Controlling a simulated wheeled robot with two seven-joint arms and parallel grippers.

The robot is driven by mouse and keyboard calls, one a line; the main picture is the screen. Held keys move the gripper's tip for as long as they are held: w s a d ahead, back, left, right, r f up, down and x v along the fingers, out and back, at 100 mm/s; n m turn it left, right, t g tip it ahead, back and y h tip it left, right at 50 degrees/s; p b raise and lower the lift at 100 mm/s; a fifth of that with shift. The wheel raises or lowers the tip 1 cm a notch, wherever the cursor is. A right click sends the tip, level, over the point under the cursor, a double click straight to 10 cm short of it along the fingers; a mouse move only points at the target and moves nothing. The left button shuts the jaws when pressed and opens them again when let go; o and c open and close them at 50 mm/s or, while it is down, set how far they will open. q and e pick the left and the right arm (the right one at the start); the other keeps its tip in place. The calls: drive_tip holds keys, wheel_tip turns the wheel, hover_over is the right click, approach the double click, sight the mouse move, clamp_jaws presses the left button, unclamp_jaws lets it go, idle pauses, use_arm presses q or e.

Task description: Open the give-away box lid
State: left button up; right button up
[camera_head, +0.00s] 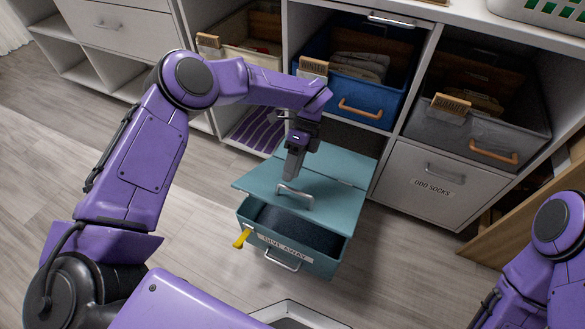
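The teal give-away box (322,264) stands on the floor in front of the shelving, with a "GIVE AWAY" label on its front. Its teal lid (330,192) is part open: the front edge stands clear of the box rim, and the dark inside shows through the gap. A metal handle (295,197) sits near the lid's front edge. My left gripper (291,177) points down over the lid, just behind the handle. Its fingers are seen nearly edge-on, so their opening and any contact with the lid are unclear. My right gripper is out of view; only part of that arm shows at right.
A yellow tag (242,238) sticks out at the box's left front corner. Behind are a blue bin (385,115), a grey bin (470,140) and an "ODD SOCKS" drawer (433,187). A wooden panel (515,225) stands at right.

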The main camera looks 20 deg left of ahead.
use_arm(q)
drive_tip(key=p+v, duration=0.2)
drive_tip(key=v, duration=0.8)
drive_tip(key=shift+r, duration=0.25)
drive_tip(key=shift+w+d, duration=0.15)
